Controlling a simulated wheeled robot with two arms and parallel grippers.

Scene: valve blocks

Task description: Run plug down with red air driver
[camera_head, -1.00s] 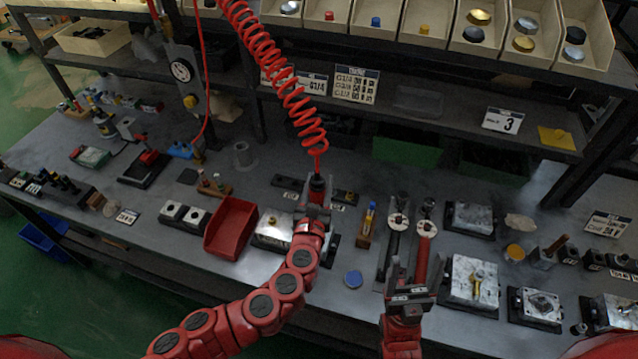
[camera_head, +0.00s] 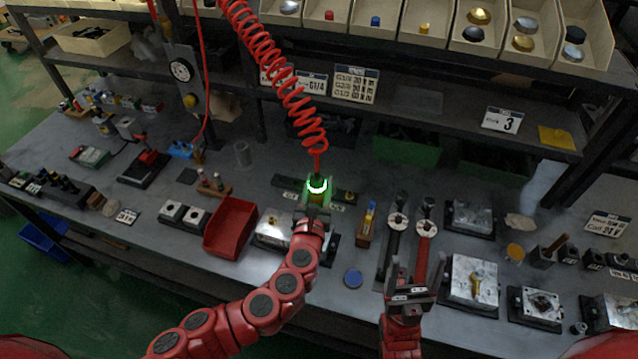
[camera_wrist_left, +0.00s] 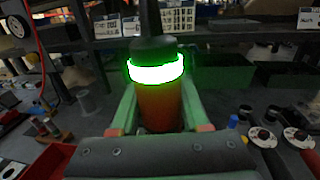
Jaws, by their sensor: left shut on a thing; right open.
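The red air driver (camera_wrist_left: 160,105) stands upright between the two fingers of my left gripper (camera_wrist_left: 165,128), which is shut on it. A ring on the driver (camera_head: 317,187) glows bright green, and the red coiled hose (camera_head: 290,95) runs up from its top. In the head view my left gripper (camera_head: 314,208) is over the metal block (camera_head: 270,232) and its surroundings at the middle of the bench. The plug and the driver's lower tip are hidden behind the gripper. My right gripper (camera_head: 412,292) is open and empty, in front of the red-handled tool (camera_head: 423,255).
A red bin (camera_head: 232,227) stands left of the metal block. Another metal block with a brass fitting (camera_head: 474,284) is right of my right gripper. A shelf (camera_head: 430,115) spans the back.

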